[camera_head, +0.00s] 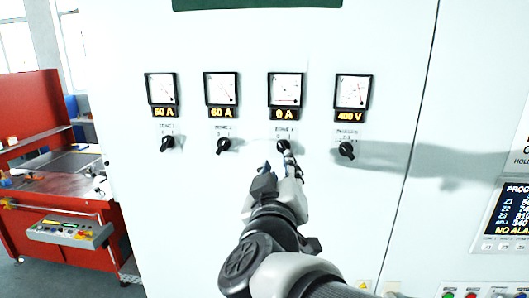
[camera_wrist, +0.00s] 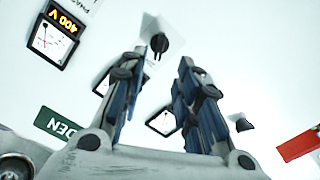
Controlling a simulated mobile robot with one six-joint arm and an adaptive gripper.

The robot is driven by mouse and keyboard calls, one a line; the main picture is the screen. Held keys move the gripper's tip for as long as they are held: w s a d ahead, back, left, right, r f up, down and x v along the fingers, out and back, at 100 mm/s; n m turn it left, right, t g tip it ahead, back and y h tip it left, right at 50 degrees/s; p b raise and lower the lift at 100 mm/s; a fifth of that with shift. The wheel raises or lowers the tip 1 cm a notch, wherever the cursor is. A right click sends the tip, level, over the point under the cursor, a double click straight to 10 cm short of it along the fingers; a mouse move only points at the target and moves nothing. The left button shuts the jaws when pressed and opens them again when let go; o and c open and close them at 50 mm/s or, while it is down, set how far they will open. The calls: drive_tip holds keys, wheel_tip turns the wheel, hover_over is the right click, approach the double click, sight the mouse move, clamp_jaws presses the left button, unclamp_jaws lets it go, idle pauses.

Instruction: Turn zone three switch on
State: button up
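The zone three switch (camera_head: 283,146) is a black rotary knob on the white panel, under the third meter (camera_head: 286,90), which reads 0 A. My gripper (camera_head: 278,165) is just below and in front of it in the head view, partly covering its surroundings. In the wrist view the knob (camera_wrist: 161,43) is near the tips of my open, blue-padded gripper (camera_wrist: 167,62), close to the left fingertip. Nothing is held. Whether a finger touches the knob cannot be told.
Two left meters (camera_head: 162,89) (camera_head: 221,89) read 60 A, with knobs (camera_head: 168,143) (camera_head: 224,145) below. A 400 V meter (camera_head: 352,92) and its knob (camera_head: 346,150) are at right. A red workstation (camera_head: 30,110) stands at far left.

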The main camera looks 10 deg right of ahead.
sight(283, 150)
drive_tip(key=x, duration=1)
drive_tip(key=shift+s, duration=0.1)
clamp_jaws()
